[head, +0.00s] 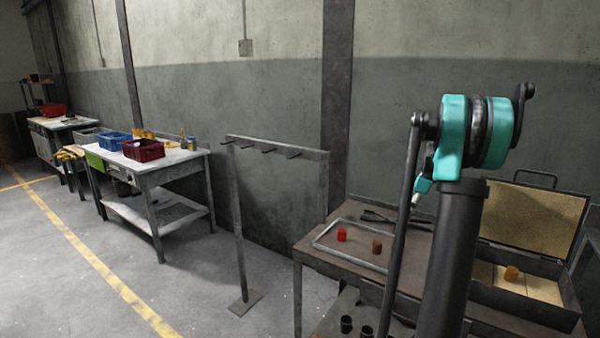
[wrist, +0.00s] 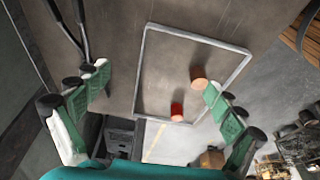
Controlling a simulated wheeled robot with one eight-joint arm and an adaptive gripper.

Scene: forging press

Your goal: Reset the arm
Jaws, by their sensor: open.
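My gripper (wrist: 156,78) is open in the wrist view, its two green-padded fingers spread apart with nothing held between them. It hangs above the brown table (head: 310,244), pointing down toward the table top. In the head view my teal and black arm stands up in front of the table's right part, and the gripper cannot be made out clearly there. A red cylinder (head: 341,235) and a brown-orange cylinder (head: 377,246) stand inside a thin grey frame (head: 333,250) on the table. In the wrist view the brown-orange cylinder (wrist: 198,78) appears close to the right fingertip; contact cannot be told.
Dark tongs (head: 375,215) lie behind the frame. An open lidded box (head: 535,308) at the right holds an orange cylinder (head: 511,273). A metal rack with hooks (head: 238,220) stands left of the table. A workbench with crates (head: 180,172) is farther left; floor between is clear.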

